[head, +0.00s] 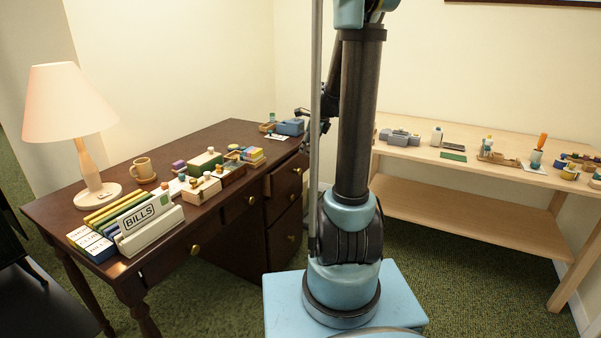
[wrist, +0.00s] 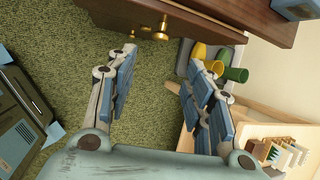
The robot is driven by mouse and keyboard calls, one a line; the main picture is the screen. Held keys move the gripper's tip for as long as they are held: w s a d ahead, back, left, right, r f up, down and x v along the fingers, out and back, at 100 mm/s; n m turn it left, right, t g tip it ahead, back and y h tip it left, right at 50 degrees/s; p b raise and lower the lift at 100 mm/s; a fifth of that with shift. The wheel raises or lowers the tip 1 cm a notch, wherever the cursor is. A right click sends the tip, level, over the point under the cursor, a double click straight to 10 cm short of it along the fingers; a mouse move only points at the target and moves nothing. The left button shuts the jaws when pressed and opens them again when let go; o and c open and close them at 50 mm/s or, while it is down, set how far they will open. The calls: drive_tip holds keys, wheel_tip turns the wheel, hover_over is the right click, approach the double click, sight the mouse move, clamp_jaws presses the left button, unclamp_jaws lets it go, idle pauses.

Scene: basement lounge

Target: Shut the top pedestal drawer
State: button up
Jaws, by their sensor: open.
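The dark wooden desk (head: 130,238) has a pedestal of drawers on its right side. The top pedestal drawer (head: 284,178) appears to stand out from the pedestal, with its front partly hidden by my arm. In the wrist view a brown drawer front (wrist: 205,32) with a brass knob (wrist: 160,30) crosses the top, seemingly this same drawer. My gripper (wrist: 160,95) is open and empty, its two fingers spread below the knob in the picture. I see no contact with the drawer. In the head view the gripper is mostly hidden behind my arm.
The desk top holds a lamp (head: 88,140), a mug (head: 144,170), a file rack (head: 150,228) and a blue box (head: 291,127). A wooden shelf table (head: 470,205) stands at right. Boots (wrist: 236,74) stand on the floor beyond the fingers.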

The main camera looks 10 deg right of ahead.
sight(300, 170)
drive_tip(key=x, duration=1.6)
drive_tip(key=shift+f, duration=0.1)
drive_tip(key=shift+c, duration=0.4)
drive_tip(key=shift+a, duration=0.1)
clamp_jaws()
